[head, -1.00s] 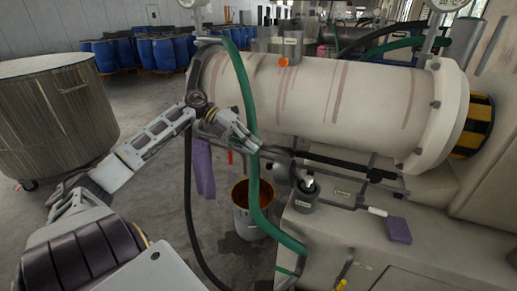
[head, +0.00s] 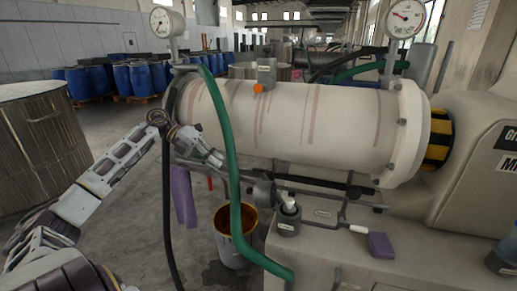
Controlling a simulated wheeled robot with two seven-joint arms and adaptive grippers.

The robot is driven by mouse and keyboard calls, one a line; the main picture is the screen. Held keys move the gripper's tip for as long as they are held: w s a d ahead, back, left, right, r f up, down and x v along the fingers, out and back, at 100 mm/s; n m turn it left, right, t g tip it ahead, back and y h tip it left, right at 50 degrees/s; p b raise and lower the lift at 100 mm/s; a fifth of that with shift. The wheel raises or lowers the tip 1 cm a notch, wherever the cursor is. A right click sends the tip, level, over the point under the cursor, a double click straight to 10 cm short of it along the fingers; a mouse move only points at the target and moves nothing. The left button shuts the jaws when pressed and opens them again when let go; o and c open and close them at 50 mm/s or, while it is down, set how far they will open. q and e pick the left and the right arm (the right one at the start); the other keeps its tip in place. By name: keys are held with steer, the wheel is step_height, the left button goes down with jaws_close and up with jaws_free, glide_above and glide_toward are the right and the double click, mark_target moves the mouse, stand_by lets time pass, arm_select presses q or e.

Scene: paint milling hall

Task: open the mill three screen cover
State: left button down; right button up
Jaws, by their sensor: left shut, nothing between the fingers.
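The mill (head: 290,122) is a long cream cylinder lying level, with reddish streaks, a wide flange at its right end and a dark ring at its left end. I cannot make out which part is the screen cover, nor any number three. My left gripper (head: 218,160) is shut and empty, in front of the cylinder's lower left end. It is close to the green hose (head: 229,165), which hangs down in front of the mill. I cannot tell whether they touch. My right gripper is out of view.
A bucket (head: 232,250) stands on the floor below the hose. Purple cloths (head: 183,197) hang at the left and lie on the bench (head: 345,255) at right. A large drum (head: 45,135) stands at left, with blue barrels (head: 135,78) behind. Two gauges (head: 168,22) stand above the mill.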

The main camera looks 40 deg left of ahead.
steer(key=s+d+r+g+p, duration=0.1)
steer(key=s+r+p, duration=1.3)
steer(key=p, duration=0.8)
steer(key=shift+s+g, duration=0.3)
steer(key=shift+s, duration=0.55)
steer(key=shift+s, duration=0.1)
